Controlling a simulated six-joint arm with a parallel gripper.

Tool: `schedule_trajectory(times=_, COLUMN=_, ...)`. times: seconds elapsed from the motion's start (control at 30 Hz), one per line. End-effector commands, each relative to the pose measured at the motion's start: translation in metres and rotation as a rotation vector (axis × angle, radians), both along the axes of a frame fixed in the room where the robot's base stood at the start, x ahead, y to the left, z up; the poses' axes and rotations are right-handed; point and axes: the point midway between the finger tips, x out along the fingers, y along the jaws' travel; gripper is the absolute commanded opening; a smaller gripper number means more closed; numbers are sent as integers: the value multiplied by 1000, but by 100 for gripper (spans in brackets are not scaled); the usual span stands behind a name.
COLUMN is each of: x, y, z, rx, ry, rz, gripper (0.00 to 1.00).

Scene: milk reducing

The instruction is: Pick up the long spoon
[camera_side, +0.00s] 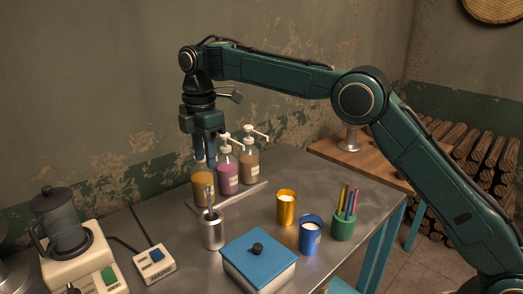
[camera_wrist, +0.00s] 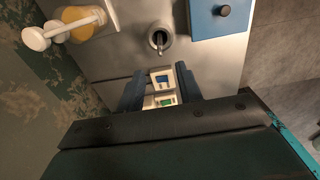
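The long spoon (camera_side: 209,193) stands in a silver metal cup (camera_side: 213,233) on the metal table, with its upper end sticking out above the rim. In the wrist view the spoon (camera_wrist: 159,40) shows inside the round mouth of the cup (camera_wrist: 153,28), beyond the fingertips. My gripper (camera_side: 205,162) points down above the table, higher than the spoon's top and apart from it. In the wrist view its two blue fingers (camera_wrist: 160,85) are spread with nothing held between them. The spoon's lower part is hidden in the cup.
An amber bottle (camera_side: 202,188), purple pump bottle (camera_side: 228,172) and brown pump bottle (camera_side: 249,165) stand behind the cup. A blue-lidded box (camera_side: 260,263), gold cup (camera_side: 287,206), blue cup (camera_side: 310,235) and green pen holder (camera_side: 343,225) are to the right. A switch box (camera_side: 154,263) sits left.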

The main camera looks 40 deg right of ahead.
Motion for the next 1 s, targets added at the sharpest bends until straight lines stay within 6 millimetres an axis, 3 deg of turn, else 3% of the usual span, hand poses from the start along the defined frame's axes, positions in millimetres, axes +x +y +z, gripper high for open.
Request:
schedule_trajectory(times=0.53, x=-1, y=0, z=-67, rx=-1, ry=3, rz=-1, gripper=35)
schedule_trajectory(times=1.0, x=0, y=0, z=-81, rx=0, ry=1, rz=-1, gripper=35)
